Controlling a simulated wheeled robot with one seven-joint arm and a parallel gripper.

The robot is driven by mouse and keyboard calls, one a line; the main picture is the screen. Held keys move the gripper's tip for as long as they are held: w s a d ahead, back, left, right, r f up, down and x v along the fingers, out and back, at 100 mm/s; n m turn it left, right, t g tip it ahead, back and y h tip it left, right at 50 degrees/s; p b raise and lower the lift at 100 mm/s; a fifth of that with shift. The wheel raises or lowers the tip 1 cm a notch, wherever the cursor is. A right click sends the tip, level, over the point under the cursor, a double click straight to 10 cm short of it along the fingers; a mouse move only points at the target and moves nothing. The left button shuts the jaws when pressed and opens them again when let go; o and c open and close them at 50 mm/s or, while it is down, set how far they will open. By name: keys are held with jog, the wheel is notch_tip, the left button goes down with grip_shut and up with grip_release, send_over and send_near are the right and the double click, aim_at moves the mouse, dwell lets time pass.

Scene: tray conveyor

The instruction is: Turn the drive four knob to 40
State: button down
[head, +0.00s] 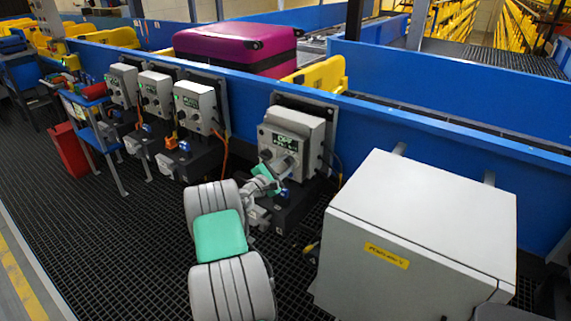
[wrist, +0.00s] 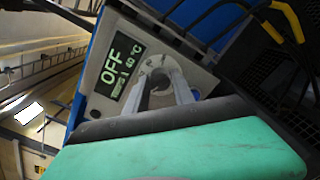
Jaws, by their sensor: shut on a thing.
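The nearest drive box (head: 313,131) is a grey unit on the blue conveyor wall, with a lit green display (head: 285,141). In the wrist view the display (wrist: 115,68) reads OFF in large characters, with a smaller line below that seems to show 40 °C. No drive number is legible on the box. The round grey knob (wrist: 155,64) sits beside the display. My gripper (wrist: 163,82) has its two fingers on either side of the knob and is shut on it. In the head view my gripper (head: 279,176) reaches the box's lower front; the knob is mostly hidden there.
More drive boxes (head: 194,106) line the wall to the left. A large grey cabinet (head: 425,215) stands close on the right of my arm. A magenta suitcase (head: 235,47) lies on the conveyor behind. Cables hang beside the boxes.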

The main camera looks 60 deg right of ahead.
dwell(0.4)
jog(key=c, duration=1.1)
grip_release()
jog(key=shift+a, duration=0.15)
jog(key=w+a, duration=0.1)
jog(key=a, duration=0.6)
jog(key=shift+a, duration=0.25)
jog(key=shift+w, duration=0.1)
